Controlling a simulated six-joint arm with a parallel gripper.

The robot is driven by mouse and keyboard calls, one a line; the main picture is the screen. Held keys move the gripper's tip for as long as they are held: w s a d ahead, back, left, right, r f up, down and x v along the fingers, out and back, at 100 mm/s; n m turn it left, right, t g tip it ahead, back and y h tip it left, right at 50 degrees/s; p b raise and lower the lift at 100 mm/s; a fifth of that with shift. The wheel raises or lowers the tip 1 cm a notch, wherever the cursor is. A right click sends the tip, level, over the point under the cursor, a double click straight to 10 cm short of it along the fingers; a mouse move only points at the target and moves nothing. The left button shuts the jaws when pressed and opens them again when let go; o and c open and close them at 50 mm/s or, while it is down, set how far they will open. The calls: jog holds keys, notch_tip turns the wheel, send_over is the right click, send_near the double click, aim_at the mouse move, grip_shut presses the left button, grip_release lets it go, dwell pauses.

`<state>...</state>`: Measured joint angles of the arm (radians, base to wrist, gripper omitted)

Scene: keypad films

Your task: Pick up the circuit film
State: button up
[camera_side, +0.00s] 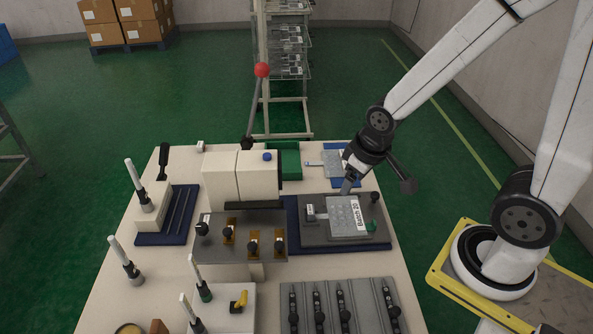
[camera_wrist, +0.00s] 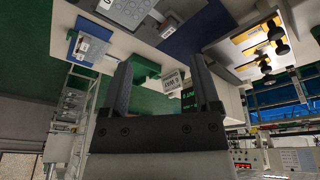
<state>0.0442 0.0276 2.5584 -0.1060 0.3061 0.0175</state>
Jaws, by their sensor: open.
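A grey, tailed film (camera_side: 347,216) with a white batch label lies on a dark fixture (camera_side: 318,238) at the right of the bench. A second light film (camera_side: 332,165) with a tail lies on a blue pad behind it. I cannot tell for certain which is the circuit film. In the wrist view, a film (camera_wrist: 92,46) on blue shows at the left, and a grey keyed sheet (camera_wrist: 128,8) is at the top edge. My gripper (camera_side: 346,188) is above the back edge of the dark fixture; in the wrist view its fingers (camera_wrist: 161,70) are apart, with nothing held.
Slotted grey plates (camera_side: 333,312) lie at the front. Pale-topped posts (camera_side: 125,258) stand at the left.

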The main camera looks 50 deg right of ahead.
jog(key=d+f+n+t+h, duration=0.1)
jog(key=d+f+n, duration=0.35)
jog(key=d, duration=0.55)
jog(key=n+y, duration=0.4)
jog(key=y, duration=0.1)
send_near(375, 224)
jog(key=shift+w+f+g, duration=0.3)
jog(key=shift+f, duration=0.2)
jog(key=shift+f, duration=0.2)
jog(key=shift+x, duration=1.1)
jog(key=shift+w+f, duration=0.1)
jog(key=shift+d+x, duration=0.15)
jog(key=shift+x, duration=1.1)
jog(key=shift+d+x, duration=0.15)
jog(key=shift+x, duration=1.1)
jog(key=shift+w, duration=0.15)
grip_shut()
